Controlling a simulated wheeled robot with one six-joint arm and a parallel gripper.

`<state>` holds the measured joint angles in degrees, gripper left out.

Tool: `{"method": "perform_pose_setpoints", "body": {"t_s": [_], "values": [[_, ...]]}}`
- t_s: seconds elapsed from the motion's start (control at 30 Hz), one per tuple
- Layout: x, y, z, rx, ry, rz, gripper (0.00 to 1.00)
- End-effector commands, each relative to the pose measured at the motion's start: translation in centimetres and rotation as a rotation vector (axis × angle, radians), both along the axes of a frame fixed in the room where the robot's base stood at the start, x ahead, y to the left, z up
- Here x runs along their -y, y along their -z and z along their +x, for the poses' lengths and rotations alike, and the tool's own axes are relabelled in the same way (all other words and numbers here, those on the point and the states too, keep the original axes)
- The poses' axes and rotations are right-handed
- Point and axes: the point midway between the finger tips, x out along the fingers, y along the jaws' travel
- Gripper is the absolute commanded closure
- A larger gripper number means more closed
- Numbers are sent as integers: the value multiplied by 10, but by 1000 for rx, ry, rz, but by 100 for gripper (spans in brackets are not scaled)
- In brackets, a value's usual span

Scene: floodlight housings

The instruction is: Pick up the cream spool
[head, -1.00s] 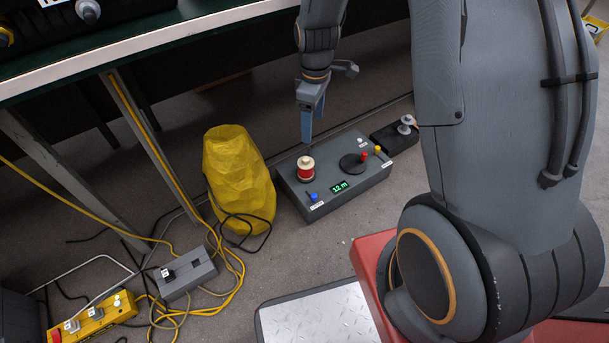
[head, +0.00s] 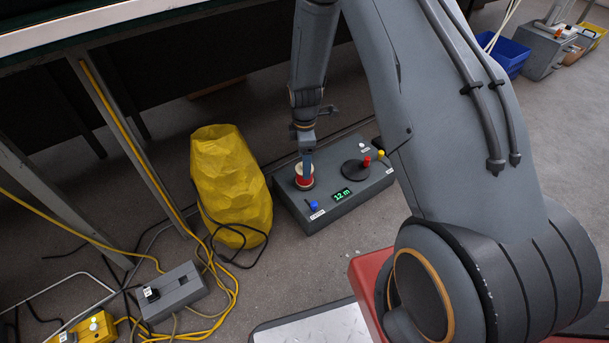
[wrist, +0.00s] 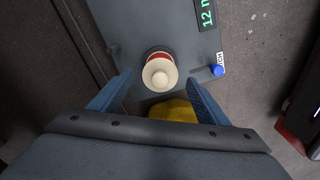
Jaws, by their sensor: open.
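The cream spool (head: 304,175) has a red band around its middle and stands upright on the grey control box (head: 345,198). In the wrist view the spool (wrist: 159,72) is seen from above, just ahead of the gap between the fingers. My gripper (wrist: 152,92) is open, with one blue finger to the left and one to the right of that gap. In the head view my gripper (head: 307,165) points down at the spool, and its finger covers part of it. I cannot tell whether a finger touches the spool.
The box also carries a green "12 m" display (head: 342,195), a blue knob (head: 314,205), and a black disc with a red knob (head: 367,161). A yellow faceted sack (head: 230,185) stands close on the left. Yellow and black cables lie on the floor.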

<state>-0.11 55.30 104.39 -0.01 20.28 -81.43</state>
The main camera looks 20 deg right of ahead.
Motion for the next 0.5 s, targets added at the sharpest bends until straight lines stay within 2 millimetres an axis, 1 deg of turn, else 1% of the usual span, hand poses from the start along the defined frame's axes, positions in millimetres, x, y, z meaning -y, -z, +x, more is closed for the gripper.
{"method": "perform_pose_setpoints", "body": {"t_s": [0.03,0.23,0.33,0.5], "values": [[0,10,0,-2,0,0,31],[0,39,0,-3,1,0,31],[0,44,0,-1,1,0,31],[0,43,0,0,1,0,31]]}}
